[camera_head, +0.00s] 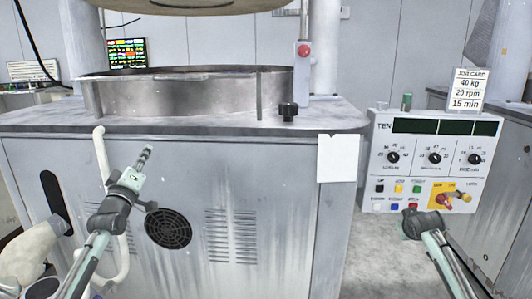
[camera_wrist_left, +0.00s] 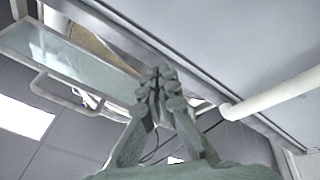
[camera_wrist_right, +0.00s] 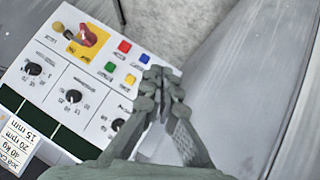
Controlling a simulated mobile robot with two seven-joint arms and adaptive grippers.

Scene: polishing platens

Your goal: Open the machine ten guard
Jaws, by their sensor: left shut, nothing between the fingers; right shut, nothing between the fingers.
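The control panel marked TEN (camera_head: 430,150) stands right of the grey machine (camera_head: 285,180), with dark displays, knobs and coloured buttons. A curved metal wall (camera_head: 190,97) stands on the machine top. A bent white bar (camera_head: 101,155) runs down the machine's front left. My left gripper (camera_head: 147,153) is shut and empty before the machine front, right of the bar. The left wrist view shows a clear framed panel (camera_wrist_left: 70,60) with a handle (camera_wrist_left: 65,100); I cannot tell whether it is the guard. My right gripper (camera_head: 412,222) is shut and empty near the panel's lower edge.
A job card (camera_head: 468,90) stands on the control panel. A black knob (camera_head: 288,110) is on the machine top. Bare floor (camera_head: 375,250) lies between machine and panel.

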